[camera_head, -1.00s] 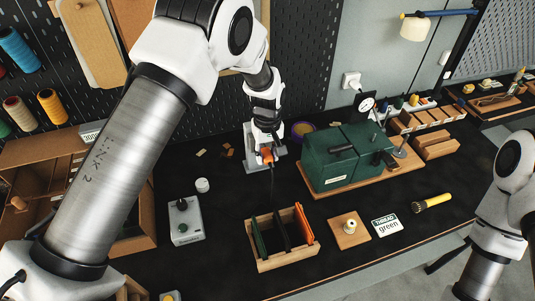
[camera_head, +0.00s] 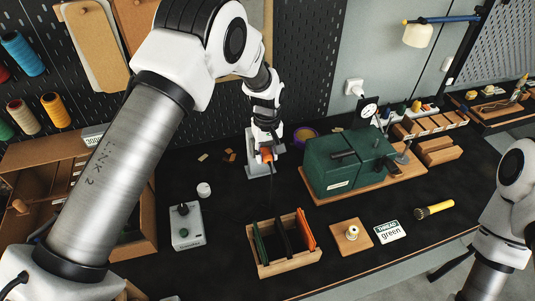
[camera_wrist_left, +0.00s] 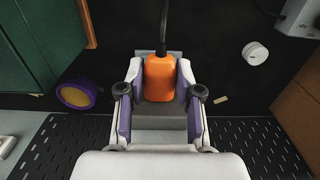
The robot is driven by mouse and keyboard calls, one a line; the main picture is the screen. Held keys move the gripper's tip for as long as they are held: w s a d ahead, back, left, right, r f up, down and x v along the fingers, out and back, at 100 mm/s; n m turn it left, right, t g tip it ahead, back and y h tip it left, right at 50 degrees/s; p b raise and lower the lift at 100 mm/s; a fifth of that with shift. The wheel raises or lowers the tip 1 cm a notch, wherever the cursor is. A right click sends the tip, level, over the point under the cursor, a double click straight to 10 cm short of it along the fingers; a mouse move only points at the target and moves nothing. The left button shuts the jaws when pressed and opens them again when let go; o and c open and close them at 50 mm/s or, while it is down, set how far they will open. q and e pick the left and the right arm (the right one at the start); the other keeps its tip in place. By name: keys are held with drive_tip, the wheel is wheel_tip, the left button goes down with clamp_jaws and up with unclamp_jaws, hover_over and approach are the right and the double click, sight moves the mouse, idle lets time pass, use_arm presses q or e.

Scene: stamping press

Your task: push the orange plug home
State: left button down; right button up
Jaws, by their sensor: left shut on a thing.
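The orange plug (camera_wrist_left: 159,80) sits between the fingers of my left gripper (camera_wrist_left: 159,97), which is shut on it. A black cable runs from the plug's far end in the left wrist view. In the head view the plug (camera_head: 266,155) is a small orange patch under my left gripper (camera_head: 265,150), in front of a grey metal stand (camera_head: 250,153). Whether the plug is seated in a socket is hidden by the gripper. My right arm shows at the right edge, but its gripper is out of the picture.
A green machine (camera_head: 345,160) on a wooden base stands just right of the plug. A wooden box with coloured slats (camera_head: 290,262), a grey switch box (camera_head: 187,226) and a white cap (camera_head: 204,189) lie in front. A purple-rimmed roll (camera_wrist_left: 76,95) is close by.

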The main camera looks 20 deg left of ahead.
use_arm(q)
drive_tip(key=c, duration=0.7)
unclamp_jaws()
drive_tip(key=shift+a, duration=0.1)
wheel_tip(320, 180, up, 12)
drive_tip(key=shift+f, duration=0.1)
